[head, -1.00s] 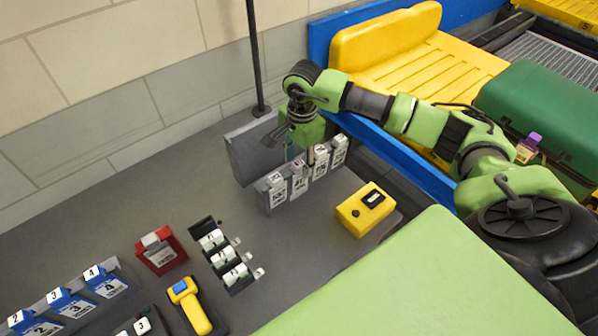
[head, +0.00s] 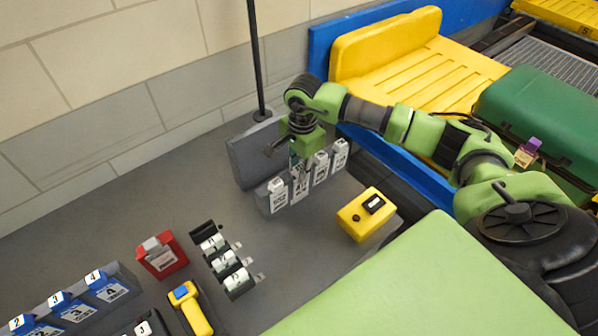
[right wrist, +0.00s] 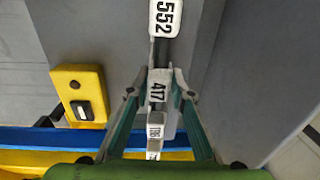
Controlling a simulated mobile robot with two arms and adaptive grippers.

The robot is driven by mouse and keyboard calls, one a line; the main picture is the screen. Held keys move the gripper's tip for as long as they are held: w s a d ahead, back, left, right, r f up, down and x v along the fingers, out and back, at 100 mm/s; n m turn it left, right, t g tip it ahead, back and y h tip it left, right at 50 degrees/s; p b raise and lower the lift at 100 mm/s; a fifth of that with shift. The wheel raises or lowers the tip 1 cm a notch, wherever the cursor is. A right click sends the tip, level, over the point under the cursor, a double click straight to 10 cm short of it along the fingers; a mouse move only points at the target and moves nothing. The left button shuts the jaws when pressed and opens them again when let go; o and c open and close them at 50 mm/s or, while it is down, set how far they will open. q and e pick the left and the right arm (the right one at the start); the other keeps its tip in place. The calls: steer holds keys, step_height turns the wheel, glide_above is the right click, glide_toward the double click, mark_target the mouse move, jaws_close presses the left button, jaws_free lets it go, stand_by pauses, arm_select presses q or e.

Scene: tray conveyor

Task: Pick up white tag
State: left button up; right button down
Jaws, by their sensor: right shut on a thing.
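Several white tags stand in a row on a grey rack (head: 268,204) at the middle of the grey table. My right gripper (head: 298,172) is at the second tag from the left and shut on it. In the right wrist view, the fingers (right wrist: 160,92) close on either side of this white tag marked 417 (right wrist: 157,86). The tag still appears in line with the others. Beside it are the white tag marked 552 (right wrist: 165,17) and one that seems to read 136 (right wrist: 155,124). My left gripper is not in view.
A yellow box with a black button (head: 366,214) stands right of the rack. A dark upright panel (head: 247,153) and pole (head: 256,60) are behind it. White rolls (head: 231,268), a red holder (head: 162,254) and a yellow scanner (head: 190,305) lie front left.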

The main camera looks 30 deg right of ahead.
steer(key=shift+s+r+b, duration=0.1)
steer(key=shift+r+b, duration=0.1)
steer(key=shift+b, duration=0.35)
step_height(320, 180, up, 7)
steer(key=b, duration=0.3)
steer(key=shift+f, duration=0.2)
steer(key=s+d+b, duration=0.1)
steer(key=s+b, duration=0.6)
steer(key=s, duration=1.2)
steer(key=shift+s+d, duration=0.3)
steer(key=shift+s, duration=0.05)
step_height(320, 180, up, 6)
steer(key=p, duration=0.4)
steer(key=shift+r, duration=0.2)
steer(key=shift+w, duration=0.15)
